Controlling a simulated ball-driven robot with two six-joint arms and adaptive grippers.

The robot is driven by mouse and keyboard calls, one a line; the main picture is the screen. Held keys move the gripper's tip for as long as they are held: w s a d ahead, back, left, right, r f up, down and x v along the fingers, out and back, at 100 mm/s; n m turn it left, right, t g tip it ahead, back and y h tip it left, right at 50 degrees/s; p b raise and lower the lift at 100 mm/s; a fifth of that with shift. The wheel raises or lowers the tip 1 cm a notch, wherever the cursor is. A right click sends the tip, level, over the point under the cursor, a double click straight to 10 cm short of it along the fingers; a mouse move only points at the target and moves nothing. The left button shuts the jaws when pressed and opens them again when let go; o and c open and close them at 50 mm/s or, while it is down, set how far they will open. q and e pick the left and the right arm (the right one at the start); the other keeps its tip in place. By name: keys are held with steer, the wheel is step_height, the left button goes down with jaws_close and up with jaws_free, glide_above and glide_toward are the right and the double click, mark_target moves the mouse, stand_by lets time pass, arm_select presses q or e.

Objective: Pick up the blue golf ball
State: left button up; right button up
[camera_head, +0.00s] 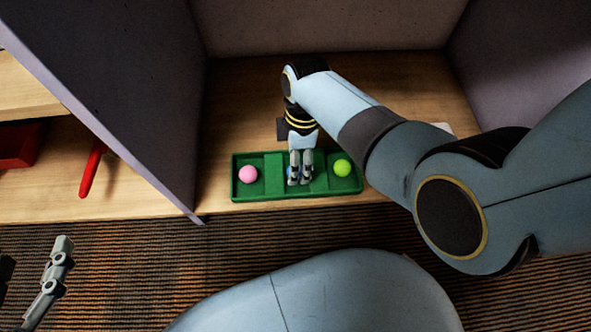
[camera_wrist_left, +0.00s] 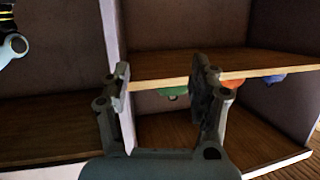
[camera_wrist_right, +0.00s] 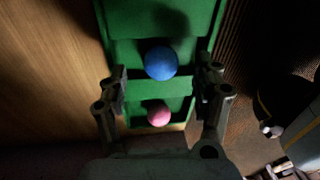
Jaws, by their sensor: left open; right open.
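A green tray (camera_head: 275,189) lies on the wooden shelf. The blue golf ball (camera_wrist_right: 161,63) sits in it, just ahead of and roughly centred between my right gripper's fingertips (camera_wrist_right: 163,78); contact cannot be told. In the head view the right gripper (camera_head: 299,181) points down over the tray's middle and hides most of the ball. It is open, with nothing held. A pink ball (camera_head: 248,174) is in the tray's left part, also in the right wrist view (camera_wrist_right: 159,113). A lime ball (camera_head: 342,167) is in the right part. My left gripper (camera_head: 33,258) is open and empty, away at lower left.
A grey divider (camera_head: 130,100) stands left of the tray. Beyond it are a red object (camera_head: 92,168) and a red container (camera_head: 18,146). A back wall (camera_head: 330,25) and right wall (camera_head: 520,60) enclose the shelf. A pale item (camera_head: 442,128) lies partly behind my right arm.

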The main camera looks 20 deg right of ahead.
steer(key=f+b, duration=0.2)
steer(key=shift+s+a+f, duration=0.2)
steer(key=shift+f, duration=0.15)
arm_select(q)
steer(key=w+r+t+h, duration=0.1)
steer(key=w+r+t, duration=0.2)
steer(key=r, duration=0.4)
steer(key=w+d+r+m+t+h, duration=0.1)
steer(key=w+r+t, duration=0.2)
steer(key=r, duration=0.4)
steer(key=shift+w+d+r+m+t, duration=0.15)
steer(key=shift+w+d+m+t, duration=0.15)
steer(key=shift+w+t, duration=0.1)
arm_select(e)
steer(key=c, duration=1.3)
steer(key=shift+o, duration=0.2)
